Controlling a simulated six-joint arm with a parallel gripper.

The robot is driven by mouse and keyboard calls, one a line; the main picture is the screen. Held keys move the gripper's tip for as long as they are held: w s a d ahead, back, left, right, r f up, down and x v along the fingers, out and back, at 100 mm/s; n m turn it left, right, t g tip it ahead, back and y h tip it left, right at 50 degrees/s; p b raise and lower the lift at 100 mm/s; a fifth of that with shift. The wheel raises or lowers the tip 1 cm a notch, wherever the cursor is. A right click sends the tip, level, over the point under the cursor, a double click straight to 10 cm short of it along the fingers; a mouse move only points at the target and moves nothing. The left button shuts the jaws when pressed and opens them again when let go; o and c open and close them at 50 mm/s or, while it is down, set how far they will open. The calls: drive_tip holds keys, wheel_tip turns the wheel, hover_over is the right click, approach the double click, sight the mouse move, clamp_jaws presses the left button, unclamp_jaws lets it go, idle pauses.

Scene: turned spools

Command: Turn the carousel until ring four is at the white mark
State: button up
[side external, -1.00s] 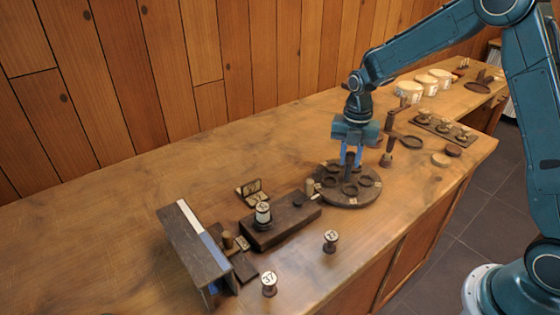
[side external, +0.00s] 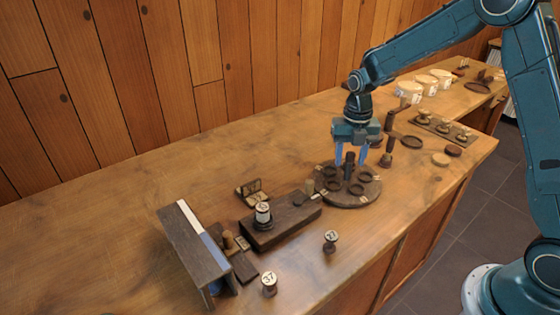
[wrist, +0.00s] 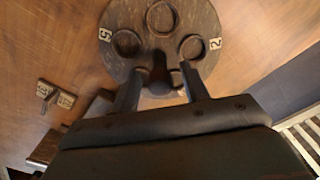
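The round dark wooden carousel (side external: 347,201) stands on the bench with several dark rings on top. It also shows in the wrist view (wrist: 180,12), with a ring (wrist: 162,17) between two others and number labels reading 5 (wrist: 105,34) and 2 (wrist: 215,43). I cannot make out which ring is four, nor clearly pick out the white mark. A dark upright post (side external: 349,163) rises from the carousel. My gripper (side external: 351,160) is open above the disc, its blue fingers apart on either side of the post. The wrist view also shows the post (wrist: 159,72) between the fingers.
A dark wooden block (side external: 285,222) with a labelled spool (side external: 263,212) stands left of the carousel. Loose spools (side external: 331,240) and (side external: 269,283) stand nearer the front. A dark stand (side external: 195,255) is at far left. A handled tool (side external: 388,152) and a spool rack (side external: 441,128) are to the right.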

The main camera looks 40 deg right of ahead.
drive_tip(key=shift+r, duration=0.15)
drive_tip(key=shift+r, duration=3.35)
clamp_jaws()
drive_tip(key=shift+r, duration=0.1)
drive_tip(key=shift+r, duration=1.9)
